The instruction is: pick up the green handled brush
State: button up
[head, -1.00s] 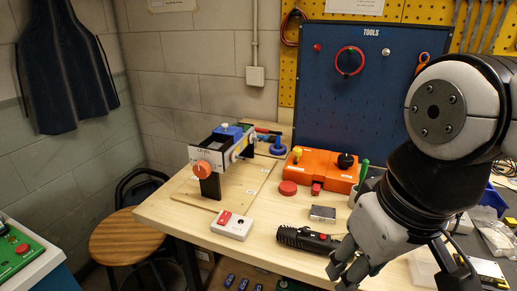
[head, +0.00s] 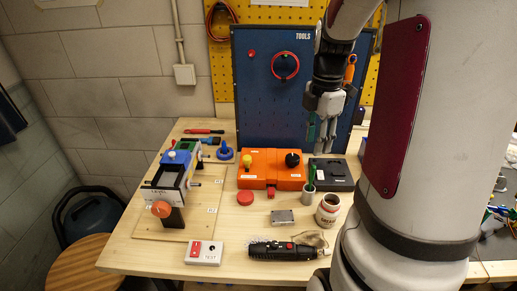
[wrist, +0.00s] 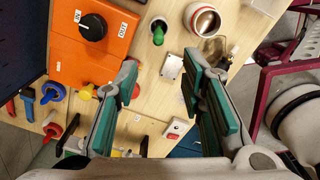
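The green handled brush (head: 311,171) stands handle up in a small light cup (head: 308,192) on the bench. Its lower end is hidden in the cup. In the wrist view the green handle (wrist: 158,37) shows from above, just beyond the space between my fingers. My gripper (head: 321,140) is above and slightly behind the brush, in front of the blue tool board. In the wrist view my gripper (wrist: 161,66) has its two teal-padded fingers wide apart, with nothing between them.
Close to the cup are a jar (head: 327,212), an orange box with knobs (head: 268,166), a dark grey box (head: 334,174) and a small metal block (head: 283,217). A black torch-like tool (head: 283,251) lies at the front edge. The blue board (head: 262,110) rises behind.

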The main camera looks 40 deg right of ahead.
aim_at(311, 181)
jog(key=shift+s+d+f, duration=0.1)
jog(key=shift+d+f, duration=0.05)
jog(key=shift+d, duration=0.25)
notch_tip(311, 181, down, 14)
jog(key=shift+r+p, duration=0.15)
jog(key=shift+p, duration=0.2)
grip_shut()
